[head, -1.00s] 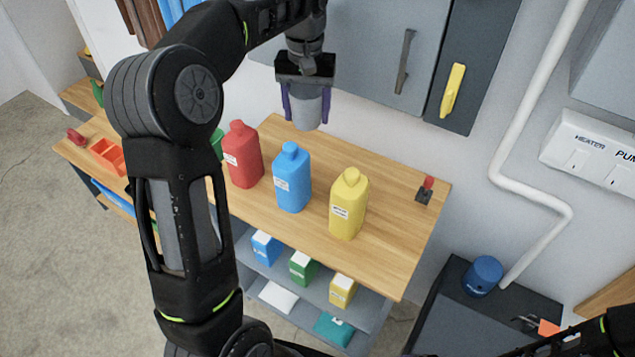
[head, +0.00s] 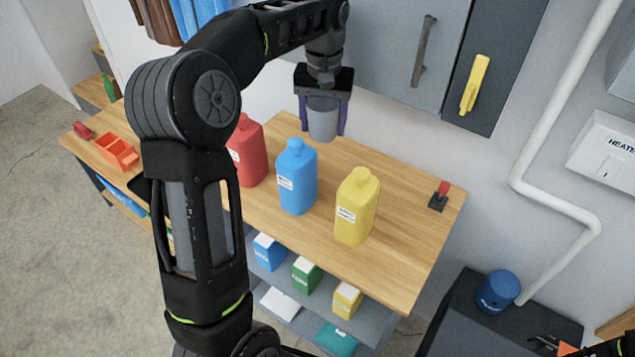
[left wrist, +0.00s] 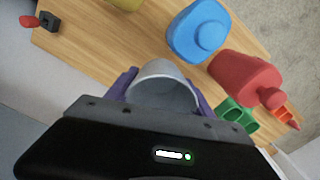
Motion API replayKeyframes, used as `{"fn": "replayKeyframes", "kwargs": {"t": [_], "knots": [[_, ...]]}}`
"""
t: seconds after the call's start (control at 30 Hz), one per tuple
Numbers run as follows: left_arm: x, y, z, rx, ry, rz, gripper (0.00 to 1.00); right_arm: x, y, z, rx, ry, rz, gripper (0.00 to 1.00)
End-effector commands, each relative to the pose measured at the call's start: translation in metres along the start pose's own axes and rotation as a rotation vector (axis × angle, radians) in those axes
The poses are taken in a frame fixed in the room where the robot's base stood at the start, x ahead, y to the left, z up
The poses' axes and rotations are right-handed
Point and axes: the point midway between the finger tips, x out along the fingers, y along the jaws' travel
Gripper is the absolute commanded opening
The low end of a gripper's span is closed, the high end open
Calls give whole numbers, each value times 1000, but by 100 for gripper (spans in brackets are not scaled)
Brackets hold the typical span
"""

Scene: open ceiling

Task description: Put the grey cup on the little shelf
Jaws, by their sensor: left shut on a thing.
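The grey cup (head: 322,122) is held by my left gripper (head: 323,129), shut on it with a purple finger on each side. The cup is upright, near the back edge of the wooden workbench (head: 400,270), behind the blue bottle. Whether it touches the top is unclear. In the left wrist view the cup's open rim and hollow inside (left wrist: 165,90) show between the fingers. Grey shelves (head: 375,318) are under the bench top; I cannot tell whether one is the little shelf.
Red (head: 248,155), blue (head: 297,182) and yellow (head: 356,210) bottles stand in front of the cup. A small black stand with a red top (head: 439,198) is at the right end. Grey cabinets (head: 385,45) hang behind.

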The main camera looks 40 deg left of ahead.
Motion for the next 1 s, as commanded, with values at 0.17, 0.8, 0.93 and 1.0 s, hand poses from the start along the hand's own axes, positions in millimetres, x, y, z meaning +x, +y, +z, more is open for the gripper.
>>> {"fn": "replayKeyframes", "kwargs": {"t": [0.17,0.8,0.93,1.0], "knots": [[48,-1,1,-1,-6,-2,22,4,2,0,0,1,0,91],[112,0,0,-1,0,-1,22,2,1,0,0,0,0,91],[119,-1,0,-1,-3,-1,22,1,0,0,0,0,0,91],[129,-1,1,-1,-3,-1,22,0,0,0,0,0,0,91]]}}
